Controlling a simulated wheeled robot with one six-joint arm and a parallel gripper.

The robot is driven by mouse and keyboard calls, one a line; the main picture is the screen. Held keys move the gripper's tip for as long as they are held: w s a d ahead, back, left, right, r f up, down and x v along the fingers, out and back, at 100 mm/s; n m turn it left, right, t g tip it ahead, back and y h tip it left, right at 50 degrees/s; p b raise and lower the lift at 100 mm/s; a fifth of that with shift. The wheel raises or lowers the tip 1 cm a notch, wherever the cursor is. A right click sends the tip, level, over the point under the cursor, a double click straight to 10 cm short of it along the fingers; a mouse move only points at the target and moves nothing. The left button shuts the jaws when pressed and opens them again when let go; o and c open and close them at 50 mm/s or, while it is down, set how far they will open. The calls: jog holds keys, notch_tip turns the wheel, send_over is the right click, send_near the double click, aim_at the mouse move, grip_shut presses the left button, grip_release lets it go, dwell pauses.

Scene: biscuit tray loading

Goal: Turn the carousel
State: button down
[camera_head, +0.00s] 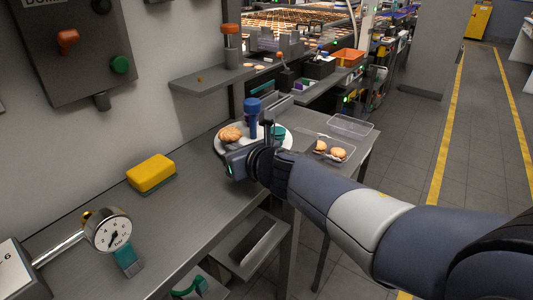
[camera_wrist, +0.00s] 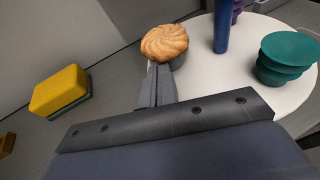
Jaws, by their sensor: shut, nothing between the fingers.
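The carousel is a white round disc (camera_head: 221,148) at the far end of the steel bench; it also shows in the wrist view (camera_wrist: 205,70). A blue post (camera_head: 252,116) rises from its middle; it also shows in the wrist view (camera_wrist: 222,25). A swirled golden biscuit (camera_wrist: 165,43) sits at the disc's left side, and a teal stacked piece (camera_wrist: 288,55) at its right. My gripper (camera_wrist: 157,78) is shut and empty, its fingertips just short of the biscuit near the disc's edge. I cannot tell if they touch. In the head view my wrist hides the disc's near part.
A yellow and green sponge (camera_head: 151,173) and a pressure gauge (camera_head: 107,230) are on the bench. A clear tray with biscuits (camera_head: 346,157) lies right of the carousel. A grey shelf (camera_head: 212,79) juts from the wall behind. The bench between sponge and carousel is clear.

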jog(key=shift+w+a, duration=0.3)
jog(key=shift+a, duration=0.35)
jog(key=shift+w+a, duration=0.1)
jog(key=shift+a, duration=0.1)
jog(key=shift+b, duration=0.3)
